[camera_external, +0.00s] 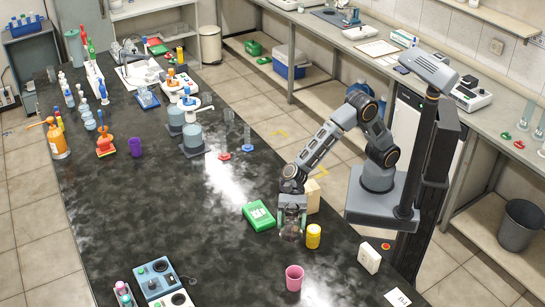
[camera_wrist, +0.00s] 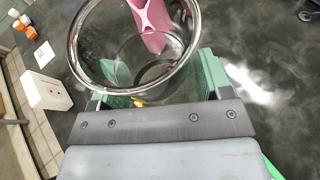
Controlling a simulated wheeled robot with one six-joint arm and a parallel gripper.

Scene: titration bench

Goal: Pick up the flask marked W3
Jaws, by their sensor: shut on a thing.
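My gripper (camera_external: 292,206) is low over the black bench, at the bench edge nearest my base. It is shut on a clear glass flask (camera_external: 291,235), which hangs below the jaws in the external view. In the wrist view, my gripper's green pads (camera_wrist: 155,92) sit on either side of the flask, and its round open rim (camera_wrist: 197,42) faces the camera. The flask looks empty. No W3 mark is readable in either view. I cannot tell whether its base touches the bench.
Close by are a green box (camera_external: 258,215), a yellow jar (camera_external: 313,236), a cream box (camera_external: 312,196) and a pink cup (camera_external: 294,277), seen through the glass in the wrist view (camera_wrist: 152,22). A white box (camera_external: 369,257) stands right. The bench left of the green box is clear.

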